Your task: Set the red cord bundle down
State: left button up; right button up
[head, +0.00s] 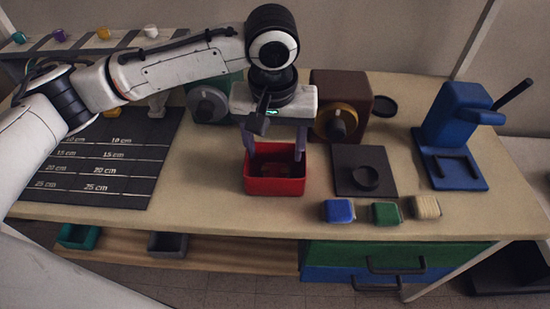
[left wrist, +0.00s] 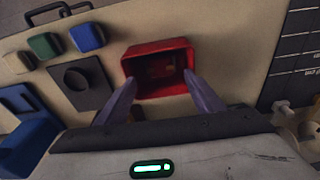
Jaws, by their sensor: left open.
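My left gripper (head: 274,154) is open above the red bin (head: 275,186), its fingers pointing down and apart near the bin's back edge. In the left wrist view the open fingers (left wrist: 160,81) reach toward the near rim of the red bin (left wrist: 158,93), with nothing between them. A dark reddish bundle (head: 274,168) lies on the bin floor and also shows dimly in the left wrist view (left wrist: 162,68). It looks like the red cord bundle, but its shape is hard to make out in shadow. My right gripper is not in view.
Blue (head: 339,211), green (head: 386,213) and cream (head: 426,207) bundles sit near the front edge. A dark square plate with a ring (head: 350,186) lies right of the bin. A blue stand (head: 450,130) is at right, a dark measuring mat (head: 150,185) at left.

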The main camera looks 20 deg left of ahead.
pick_arm(q)
jog(key=shift+s+r, duration=0.15)
jog(key=shift+r, duration=0.8)
jog(key=shift+s+r, duration=0.1)
jog(key=shift+r, duration=0.85)
